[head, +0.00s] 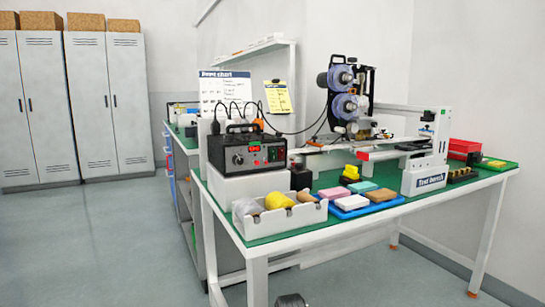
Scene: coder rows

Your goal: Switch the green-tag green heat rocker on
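A dark control box (247,152) with a carry handle stands on a white block on the green-topped bench (300,232). Its front has a lit red display (254,149), a round knob (238,159) and small coloured switches (275,153) at the right. The switches are too small to tell which is the green-tag heat rocker or how it is set. A dark piece at the bottom edge, in front of the bench, looks like my gripper (292,300). It is far below the box and apart from it; its fingers are not clear.
A white tray (283,222) with yellow and brown rolls lies in front of the box. A blue tray (354,208) with coloured blocks is to its right. A reel machine (350,100) stands behind. Lockers (95,110) line the back left. Floor is clear at left.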

